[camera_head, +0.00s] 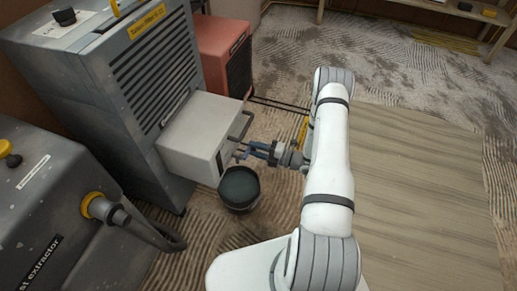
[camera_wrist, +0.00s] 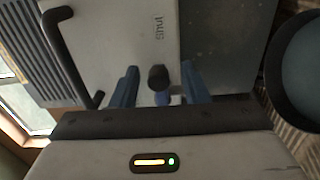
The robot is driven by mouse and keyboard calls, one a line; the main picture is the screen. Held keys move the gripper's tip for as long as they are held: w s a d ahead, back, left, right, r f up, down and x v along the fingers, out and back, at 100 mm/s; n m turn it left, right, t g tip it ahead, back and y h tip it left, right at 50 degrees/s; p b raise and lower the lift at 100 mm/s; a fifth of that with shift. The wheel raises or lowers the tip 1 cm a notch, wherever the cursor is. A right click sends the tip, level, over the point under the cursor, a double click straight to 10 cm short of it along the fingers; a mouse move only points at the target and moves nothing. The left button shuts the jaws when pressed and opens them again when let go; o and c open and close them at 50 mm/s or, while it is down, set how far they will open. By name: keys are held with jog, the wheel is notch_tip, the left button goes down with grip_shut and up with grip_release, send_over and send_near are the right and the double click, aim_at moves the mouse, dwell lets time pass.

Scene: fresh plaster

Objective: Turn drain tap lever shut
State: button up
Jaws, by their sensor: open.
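The drain tap lever shows in the wrist view as a dark rounded knob (camera_wrist: 158,78) in front of the pale tank box (camera_wrist: 110,35). A "shut" label (camera_wrist: 153,24), upside down, is on the box face beyond it. My gripper (camera_wrist: 160,86) is open, with one blue finger on each side of the knob. I cannot tell whether either finger touches it. In the head view my gripper (camera_head: 246,151) is at the front of the tank box (camera_head: 200,130). The tap is mostly hidden there, and the lever's angle is unclear.
A dark bucket (camera_head: 239,188) stands on the floor just below my gripper. A black bar handle (camera_wrist: 68,58) sticks out from the box. The tall grey vented machine (camera_head: 150,85), a dust extractor (camera_head: 60,220) and a red unit (camera_head: 225,55) stand at left. Boards (camera_head: 420,190) lie at right.

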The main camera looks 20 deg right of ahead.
jog(key=p+v, duration=0.1)
jog(key=v, duration=0.6)
jog(key=shift+s+d, duration=0.15)
jog(key=shift+s, duration=0.05)
jog(key=s+a+r+n+g+h+p, duration=0.1)
jog(key=s+a+r+n+g+p, duration=0.2)
jog(key=r+n, duration=0.6)
jog(key=s+a+r+n+g+h+p, duration=0.1)
jog(key=a+r+n+g+p, duration=0.35)
jog(key=r, duration=0.95)
jog(key=s+a+r+n+g+h+p, duration=0.1)
jog(key=s+a+r+n+g+p, duration=0.1)
jog(key=r+n+g+p, duration=0.55)
jog(key=s+r+n+t+h+p, duration=0.3)
jog(key=s+r+n+h+p, duration=0.2)
jog(key=r+n, duration=0.6)
jog(key=s+d+r+n+t+h+p, duration=0.1)
jog(key=s+r+n+t+h+p, duration=0.3)
jog(key=r, duration=1.8)
jog(key=s+n+h+p, duration=0.1)
jog(key=s+n+h, duration=0.1)
jog(key=s+n, duration=0.3)
jog(key=shift+s+d+n+h+p, duration=0.2)
jog(key=shift+n+h+p, duration=0.1)
jog(key=shift+n, duration=0.9)
jog(key=shift+c, duration=0.2)
